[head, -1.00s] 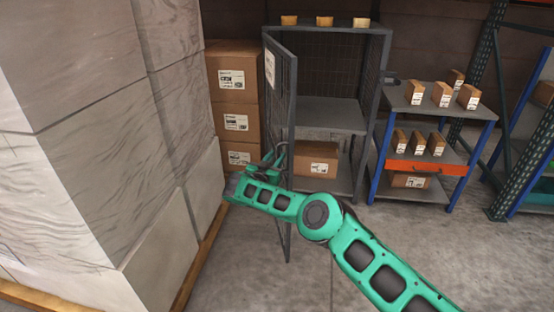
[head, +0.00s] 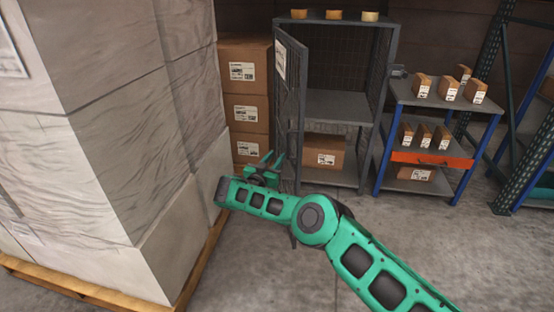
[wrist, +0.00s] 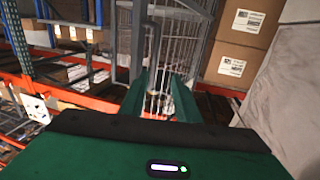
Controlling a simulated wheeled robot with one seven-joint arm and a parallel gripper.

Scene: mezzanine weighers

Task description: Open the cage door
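The cage door (head: 289,95), a grey mesh panel with a white label, stands swung out from the left side of the grey cage (head: 391,70). The cage's front is open to view, showing a bare shelf and a brown box (head: 324,153) below. My green gripper (head: 273,161) is beside the door's lower part, on its left in the head view, fingers apart. In the wrist view, grey mesh (wrist: 172,50) shows beyond and between the parted fingers (wrist: 163,95). I cannot tell whether a finger touches the door.
A tall wrapped pallet load (head: 110,130) stands close on the left of my gripper. Stacked cartons (head: 243,80) are behind the door. Floor in front is clear.

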